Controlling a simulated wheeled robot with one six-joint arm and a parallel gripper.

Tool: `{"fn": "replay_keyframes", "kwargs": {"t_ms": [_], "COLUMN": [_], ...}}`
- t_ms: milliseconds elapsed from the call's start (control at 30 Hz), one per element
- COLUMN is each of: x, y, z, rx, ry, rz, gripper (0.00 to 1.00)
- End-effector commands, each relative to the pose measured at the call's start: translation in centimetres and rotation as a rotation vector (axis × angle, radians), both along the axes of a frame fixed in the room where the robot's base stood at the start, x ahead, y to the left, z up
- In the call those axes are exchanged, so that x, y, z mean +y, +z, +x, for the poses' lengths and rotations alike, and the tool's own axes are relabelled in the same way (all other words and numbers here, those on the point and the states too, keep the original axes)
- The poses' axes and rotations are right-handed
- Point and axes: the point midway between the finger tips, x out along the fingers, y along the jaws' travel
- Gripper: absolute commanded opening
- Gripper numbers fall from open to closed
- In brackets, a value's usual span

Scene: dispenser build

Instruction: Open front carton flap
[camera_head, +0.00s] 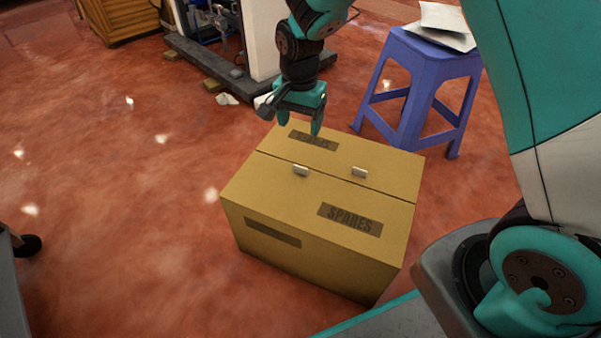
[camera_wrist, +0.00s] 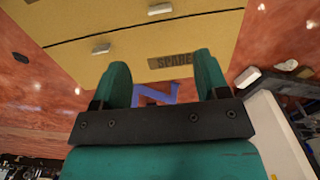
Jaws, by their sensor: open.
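A closed brown carton (camera_head: 290,205) stands on the floor, and its top fills the upper part of the wrist view (camera_wrist: 75,65). Its front flap (camera_head: 270,183) and rear flap (camera_head: 385,168) both lie flat, meeting at a seam. A pale tab on the front flap (camera_head: 301,170) and one on the rear flap (camera_head: 360,172) sit close to the seam. They also show in the wrist view, the front tab (camera_wrist: 159,8) farther from me than the rear tab (camera_wrist: 101,48). My gripper (camera_head: 300,125) is open and empty, pointing down over the carton's rear edge, apart from both tabs.
A purple stool (camera_head: 425,85) with papers on top stands right behind the carton. A white panel on a dark base (camera_head: 210,68) stands behind my gripper. A wooden crate (camera_head: 120,20) is at the back left. The red floor left of the carton is mostly clear.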

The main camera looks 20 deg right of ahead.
Motion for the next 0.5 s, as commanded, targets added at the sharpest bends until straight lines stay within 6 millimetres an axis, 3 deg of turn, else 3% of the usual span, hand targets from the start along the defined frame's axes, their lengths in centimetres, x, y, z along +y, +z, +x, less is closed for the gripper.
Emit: {"fn": "replay_keyframes", "kwargs": {"t_ms": [33,100,500], "x": [0.0,0.0,0.0], "y": [-1.8,-3.5,-12.2], "z": [-0.1,-0.1,-0.1], "rx": [0.004,0.004,0.003], "ry": [0.001,0.001,0.002], "rz": [-0.001,-0.001,0.0], "gripper": [0.68,0.68,0.68]}}
